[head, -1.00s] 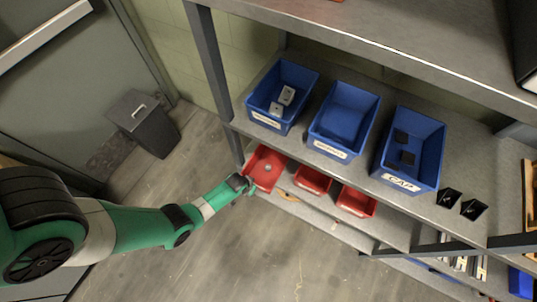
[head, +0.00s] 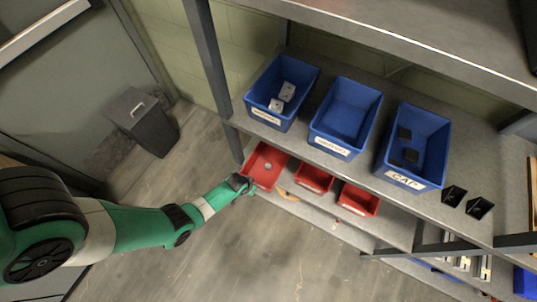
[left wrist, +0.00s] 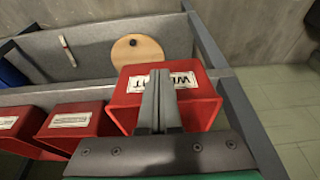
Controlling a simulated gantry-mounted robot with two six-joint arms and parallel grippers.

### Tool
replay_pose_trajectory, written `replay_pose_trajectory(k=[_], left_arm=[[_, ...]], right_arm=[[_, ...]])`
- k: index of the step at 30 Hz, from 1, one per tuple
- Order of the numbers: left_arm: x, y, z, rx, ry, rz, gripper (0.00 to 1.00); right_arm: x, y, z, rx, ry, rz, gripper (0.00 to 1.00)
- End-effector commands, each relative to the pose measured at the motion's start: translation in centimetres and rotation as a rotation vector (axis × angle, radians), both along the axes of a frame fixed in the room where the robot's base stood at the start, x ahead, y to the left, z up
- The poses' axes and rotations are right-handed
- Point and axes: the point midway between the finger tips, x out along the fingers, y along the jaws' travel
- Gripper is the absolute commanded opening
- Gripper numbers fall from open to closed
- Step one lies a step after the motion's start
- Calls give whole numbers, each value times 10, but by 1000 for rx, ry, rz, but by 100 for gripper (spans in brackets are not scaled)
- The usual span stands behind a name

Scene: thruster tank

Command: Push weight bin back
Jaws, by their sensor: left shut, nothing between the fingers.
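The red weight bin (head: 255,176) is the leftmost of the red bins on the lower shelf in the head view, with a small round grey thing inside. In the left wrist view, the bin (left wrist: 197,88) shows its white label, partly hidden behind my fingers. My left gripper (head: 247,184) is at the bin's front. Its two fingers (left wrist: 157,92) are shut together with nothing between them and point at the labelled front. I cannot tell whether they touch it. My right gripper is not in view.
Two other red bins (head: 314,179) (head: 357,200) sit to the right on the lower shelf (head: 325,218). Blue bins (head: 284,92) stand on the shelf above. A grey post (head: 207,60) rises near the weight bin. A wooden disc (left wrist: 138,50) shows in the left wrist view.

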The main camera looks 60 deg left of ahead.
Motion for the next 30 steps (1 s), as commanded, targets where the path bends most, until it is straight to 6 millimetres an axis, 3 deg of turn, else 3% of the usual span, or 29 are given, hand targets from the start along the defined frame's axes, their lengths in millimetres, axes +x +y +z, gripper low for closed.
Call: replay_pose_trajectory(k=[30], left_arm=[[0,0,-43,0,0,0,0]], right_arm=[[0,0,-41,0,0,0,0]])
